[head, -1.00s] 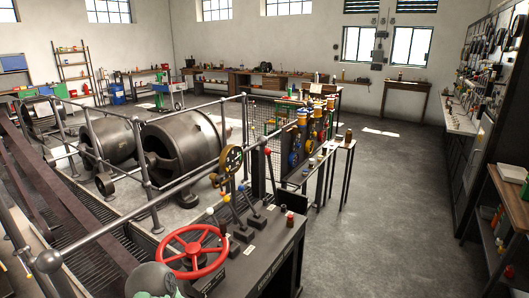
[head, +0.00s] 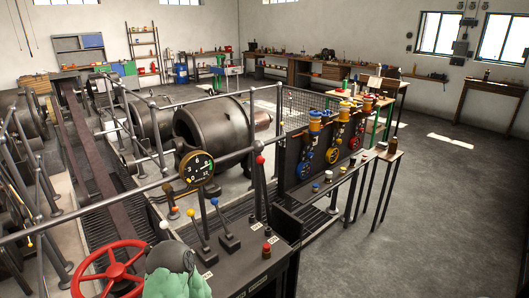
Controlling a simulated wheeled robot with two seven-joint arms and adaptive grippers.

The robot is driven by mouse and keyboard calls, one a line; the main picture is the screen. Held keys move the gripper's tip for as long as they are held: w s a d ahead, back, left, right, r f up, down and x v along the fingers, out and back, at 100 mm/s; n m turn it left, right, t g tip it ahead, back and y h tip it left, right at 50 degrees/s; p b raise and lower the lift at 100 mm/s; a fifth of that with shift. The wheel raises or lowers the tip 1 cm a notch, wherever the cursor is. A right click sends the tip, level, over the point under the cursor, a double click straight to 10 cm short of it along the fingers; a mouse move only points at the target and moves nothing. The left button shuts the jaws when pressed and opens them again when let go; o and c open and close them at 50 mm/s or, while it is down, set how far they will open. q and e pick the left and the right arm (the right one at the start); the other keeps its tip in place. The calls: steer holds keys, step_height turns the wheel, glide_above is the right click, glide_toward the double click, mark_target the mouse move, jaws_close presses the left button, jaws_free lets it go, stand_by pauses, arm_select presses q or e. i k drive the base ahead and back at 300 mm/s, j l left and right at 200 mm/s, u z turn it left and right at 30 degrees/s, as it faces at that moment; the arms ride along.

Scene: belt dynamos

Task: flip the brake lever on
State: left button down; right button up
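The dark control console (head: 250,262) stands low in the middle of the head view. Two levers rise side by side from its top, one with a yellow knob (head: 190,213) and one with a blue knob (head: 214,201). Both tilt up and to the left from dark bases. A red knob (head: 260,160) tops an upright rod behind them. Neither gripper is in view.
A red handwheel (head: 108,268) is at the lower left. A grey rounded shape (head: 172,256) over crumpled green hides part of the console. A round gauge (head: 196,168) stands by the railing. A dark panel with coloured wheels (head: 305,165) is beyond. Floor at right is clear.

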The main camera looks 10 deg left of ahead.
mark_target(260, 160)
steer(key=i+l, duration=0.15)
steer(key=l, duration=0.2)
steer(key=i+l+u, duration=0.1)
steer(key=l, duration=0.25)
steer(key=i+l, duration=0.2)
steer(key=l, duration=0.15)
steer(key=i+l, duration=0.15)
steer(key=l, duration=0.2)
steer(key=i+l+u, duration=0.1)
steer(key=l, duration=0.2)
